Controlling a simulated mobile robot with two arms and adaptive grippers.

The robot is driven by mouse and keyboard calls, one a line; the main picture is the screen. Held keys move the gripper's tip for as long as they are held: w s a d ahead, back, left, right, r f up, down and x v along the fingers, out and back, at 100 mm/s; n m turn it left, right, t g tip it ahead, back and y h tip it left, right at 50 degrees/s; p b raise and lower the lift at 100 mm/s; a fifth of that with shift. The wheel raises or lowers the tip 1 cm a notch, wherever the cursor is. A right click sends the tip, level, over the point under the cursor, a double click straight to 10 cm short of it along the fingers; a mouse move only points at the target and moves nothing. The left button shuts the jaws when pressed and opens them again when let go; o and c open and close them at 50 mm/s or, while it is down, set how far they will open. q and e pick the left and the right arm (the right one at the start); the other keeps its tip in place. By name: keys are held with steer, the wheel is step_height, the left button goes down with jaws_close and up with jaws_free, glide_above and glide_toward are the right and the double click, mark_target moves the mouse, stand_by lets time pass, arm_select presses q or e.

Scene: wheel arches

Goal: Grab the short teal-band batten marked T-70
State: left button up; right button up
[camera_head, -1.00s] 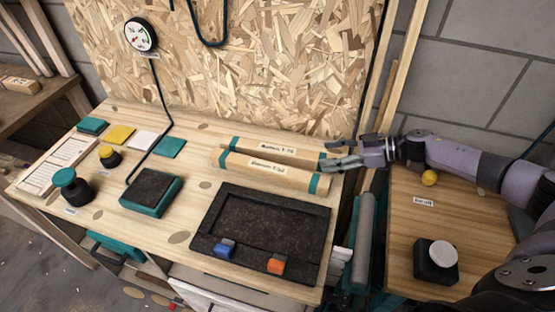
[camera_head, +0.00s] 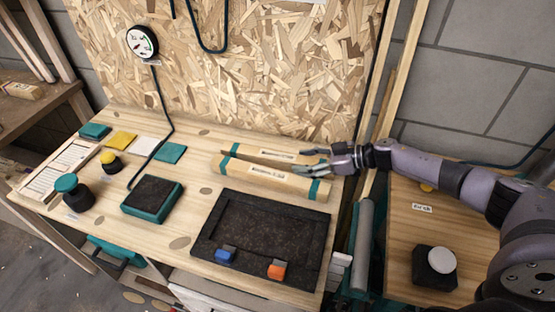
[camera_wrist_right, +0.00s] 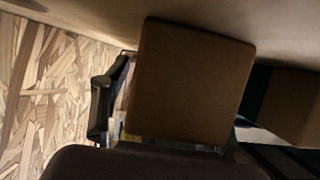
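Two wooden battens with teal end bands lie side by side on the workbench in the head view. The rear batten (camera_head: 250,151) has a label that seems to read T-70, though the print is blurred. The front batten (camera_head: 240,168) has a similar label that I cannot read surely. My right gripper (camera_head: 314,161) is at the right end of the rear batten, fingers spread either side of it. In the right wrist view a wooden end face (camera_wrist_right: 190,85) stands close before the gripper, with a dark finger to its left. My left gripper is not in view.
A dark tray (camera_head: 210,222) with a blue and an orange block lies in front of the battens. A teal-sided pad (camera_head: 152,197) is to the left. The chipboard wall (camera_head: 270,80) rises behind. A side table (camera_head: 400,240) with a black-and-white button stands right.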

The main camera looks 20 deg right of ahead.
steer(key=c, duration=1.2)
jaws_close()
steer(key=shift+r, duration=0.1)
